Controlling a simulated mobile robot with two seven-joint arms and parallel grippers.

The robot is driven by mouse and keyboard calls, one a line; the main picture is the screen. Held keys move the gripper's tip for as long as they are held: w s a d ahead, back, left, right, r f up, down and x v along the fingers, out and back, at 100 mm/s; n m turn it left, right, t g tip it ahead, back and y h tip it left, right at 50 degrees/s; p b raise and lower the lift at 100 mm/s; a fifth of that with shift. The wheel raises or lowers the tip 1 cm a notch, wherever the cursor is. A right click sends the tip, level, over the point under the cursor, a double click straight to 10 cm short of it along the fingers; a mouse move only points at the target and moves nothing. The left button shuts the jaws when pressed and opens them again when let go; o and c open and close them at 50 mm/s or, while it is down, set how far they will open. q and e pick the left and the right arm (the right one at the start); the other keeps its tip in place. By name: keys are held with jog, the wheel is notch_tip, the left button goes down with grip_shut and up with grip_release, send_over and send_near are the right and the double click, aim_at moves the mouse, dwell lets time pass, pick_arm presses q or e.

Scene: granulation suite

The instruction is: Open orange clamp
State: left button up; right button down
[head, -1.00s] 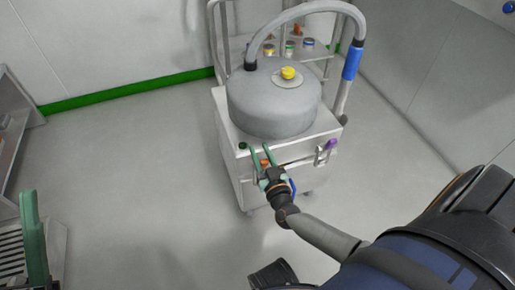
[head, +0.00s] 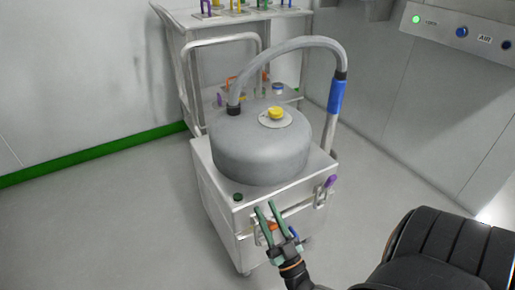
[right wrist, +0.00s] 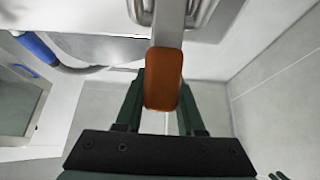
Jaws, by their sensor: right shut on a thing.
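The orange clamp (head: 272,226) is on the front of the metal cart's box, near its left corner. My right gripper (head: 264,208) reaches it from below, its green fingers on either side. In the right wrist view the orange handle (right wrist: 163,80) sits between the fingers of the right gripper (right wrist: 160,98), which is shut on it. A metal bar runs from the handle up to the clamp's fitting. The head view does not show my left gripper. Small green tips at the bottom right of the right wrist view look like my left gripper (right wrist: 278,176).
A purple-handled clamp (head: 329,182) is at the right of the same front. A grey domed vessel (head: 260,150) with a yellow knob and a hose (head: 300,42) tops the cart. A rack (head: 178,62) stands behind. The floor to the left is clear.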

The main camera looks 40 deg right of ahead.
jog(key=shift+s+a+f+t, duration=0.15)
jog(key=shift+s+f+t, duration=0.15)
jog(key=shift+t, duration=0.2)
jog(key=shift+b, duration=0.3)
jog(key=c, duration=0.5)
grip_release()
jog(key=shift+r, duration=0.1)
